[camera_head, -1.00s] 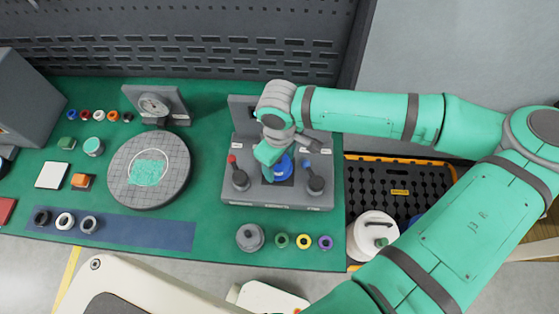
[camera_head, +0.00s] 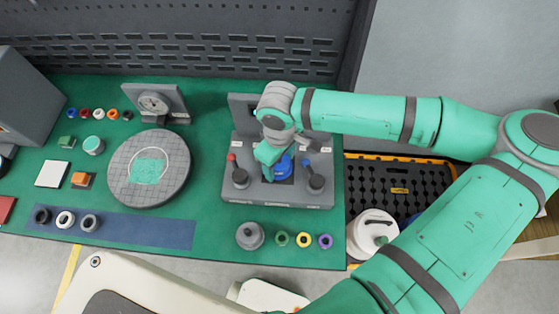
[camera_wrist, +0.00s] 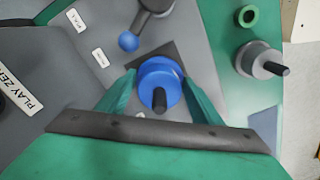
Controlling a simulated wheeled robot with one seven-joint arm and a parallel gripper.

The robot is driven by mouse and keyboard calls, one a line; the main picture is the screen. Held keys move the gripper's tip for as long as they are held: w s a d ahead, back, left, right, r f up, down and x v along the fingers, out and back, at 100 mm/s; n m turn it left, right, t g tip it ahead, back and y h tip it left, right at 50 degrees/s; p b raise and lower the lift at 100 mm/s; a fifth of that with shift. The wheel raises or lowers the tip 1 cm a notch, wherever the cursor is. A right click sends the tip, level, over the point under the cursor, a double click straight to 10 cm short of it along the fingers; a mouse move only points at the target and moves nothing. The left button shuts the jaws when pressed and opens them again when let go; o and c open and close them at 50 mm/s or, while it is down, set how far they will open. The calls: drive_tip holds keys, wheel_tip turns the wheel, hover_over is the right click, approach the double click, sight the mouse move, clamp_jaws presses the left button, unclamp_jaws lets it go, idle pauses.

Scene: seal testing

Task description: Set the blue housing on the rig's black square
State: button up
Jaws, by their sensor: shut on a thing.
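The blue housing (camera_head: 283,166) is at the rig (camera_head: 275,194), between the red-knobbed lever and the blue-knobbed lever. In the wrist view the blue housing (camera_wrist: 157,82) has a dark peg on top and sits over the black square (camera_wrist: 150,56), whose corner shows beyond it. My gripper (camera_head: 272,158) points down at the rig. In the wrist view my gripper (camera_wrist: 156,92) has its two green fingers shut on the sides of the housing. Whether the housing's underside touches the square is hidden.
The red-knobbed lever (camera_head: 239,175) and the blue-knobbed lever (camera_head: 314,180) stand close on either side of the housing. A grey housing (camera_head: 250,236) and several coloured rings are in front of the rig. A round grey turntable (camera_head: 150,190) is to the left.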

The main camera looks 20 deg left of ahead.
drive_tip(key=shift+f, duration=0.4)
idle(0.4)
drive_tip(key=o, duration=1.7)
drive_tip(key=shift+r, duration=0.1)
drive_tip(key=shift+r, duration=4.4)
